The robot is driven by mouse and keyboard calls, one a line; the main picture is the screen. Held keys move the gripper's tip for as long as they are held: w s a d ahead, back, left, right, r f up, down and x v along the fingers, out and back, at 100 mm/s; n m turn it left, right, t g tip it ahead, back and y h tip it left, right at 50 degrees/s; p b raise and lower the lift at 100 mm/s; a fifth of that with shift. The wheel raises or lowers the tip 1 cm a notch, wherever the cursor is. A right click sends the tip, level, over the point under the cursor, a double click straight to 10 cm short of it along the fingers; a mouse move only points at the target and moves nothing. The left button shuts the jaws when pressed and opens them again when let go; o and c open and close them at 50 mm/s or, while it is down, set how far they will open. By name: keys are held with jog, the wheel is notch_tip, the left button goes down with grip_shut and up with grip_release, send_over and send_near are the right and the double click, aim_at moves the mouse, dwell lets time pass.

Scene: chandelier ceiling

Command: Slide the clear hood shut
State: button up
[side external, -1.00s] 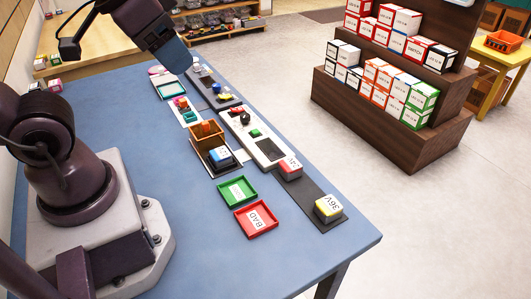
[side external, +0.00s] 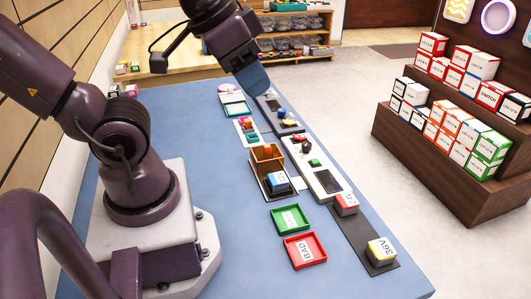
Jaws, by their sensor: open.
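My gripper (side external: 260,90) is a blue-grey end pointing down at the far end of the blue table (side external: 190,115). It appears open, though its fingertips are too small to make out. It overlaps the far end of a dark strip (side external: 272,108) bearing small blue and yellow parts; I cannot tell whether it touches it. I cannot make out the clear hood for certain. A long white panel (side external: 329,181) with a black window, a small green part and dark and red parts lies nearer the camera, beside an orange-brown open box (side external: 266,164).
A green tray (side external: 290,219) and a red tray (side external: 305,250) marked BAD lie near the front. The table's left middle is clear.

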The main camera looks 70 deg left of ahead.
jog(key=w+a+r+n+t+y, duration=0.1)
jog(key=w+a+r+t, duration=0.2)
jog(key=r, duration=0.4)
jog(key=w+r+n+t+y, duration=0.1)
jog(key=w+r+t, duration=0.2)
jog(key=w+r, duration=0.35)
jog(key=m+g+h, duration=0.2)
jog(key=g, duration=1)
send_over(267, 145)
notch_tip(267, 145, down, 30)
notch_tip(267, 145, down, 13)
jog(key=shift+f, duration=0.2)
grip_shut()
jog(key=d, duration=1)
